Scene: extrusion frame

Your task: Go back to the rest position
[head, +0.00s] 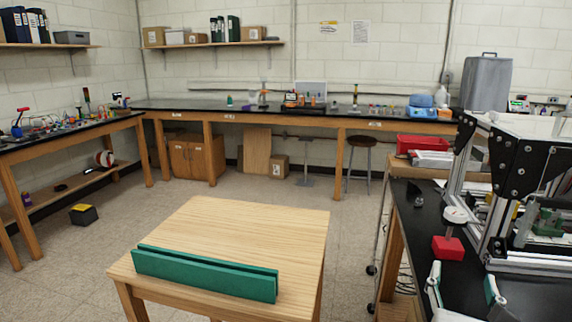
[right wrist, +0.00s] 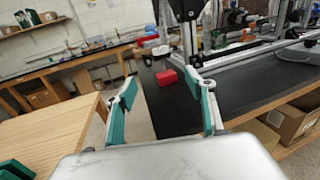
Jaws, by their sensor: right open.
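My right gripper (head: 464,283) shows at the lower right of the head view, at the front edge of the black bench (head: 415,215). Its two green-padded fingers are spread wide with nothing between them. In the right wrist view the open fingers (right wrist: 160,85) point toward the black bench, and a red block (right wrist: 167,78) shows beyond them. My left gripper is not in view. The metal extrusion frame (head: 520,180) stands on the black bench at the right of the head view, cut off by the picture's edge.
A wooden table (head: 260,225) stands in front, with a long green channel-shaped piece (head: 205,272) on it. A dial gauge (head: 457,215) on a red base (head: 448,248) stands beside the frame. Benches line the left and back walls. The floor left of the table is mostly clear, with a black-yellow box (head: 83,214).

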